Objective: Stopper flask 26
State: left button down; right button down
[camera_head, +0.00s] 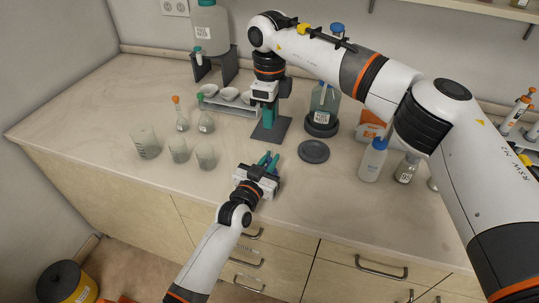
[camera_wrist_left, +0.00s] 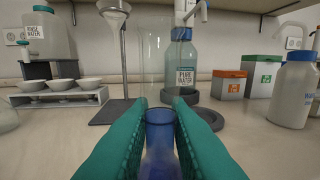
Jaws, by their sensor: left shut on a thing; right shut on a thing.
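My left gripper (camera_head: 268,161) is low over the front middle of the bench, with its teal fingers shut on a blue-tinted glass piece (camera_wrist_left: 160,152). The piece stands between the fingers in the left wrist view. I cannot tell whether it is flask 26, as no label on it shows. My right gripper (camera_head: 266,116) points down behind the left one, over the grey stand base (camera_head: 271,131). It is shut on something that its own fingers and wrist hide. A flask with an orange stopper (camera_head: 182,122) and a flask with a green stopper (camera_head: 205,124) stand at the left; their numbers are unreadable.
Several empty beakers (camera_head: 145,142) stand at the left front. A rack with white bowls (camera_head: 228,94) is behind. A pure water bottle (camera_wrist_left: 180,62), a dark round disc (camera_head: 313,151) and a blue-capped white bottle (camera_head: 372,160) are to the right. The far-left bench is clear.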

jog(key=shift+f, duration=2.25)
jog(key=shift+f, duration=0.9)
jog(key=shift+s+f, duration=0.1)
jog(key=shift+f, duration=0.75)
jog(key=shift+r, duration=0.5)
jog(key=shift+r, duration=0.2)
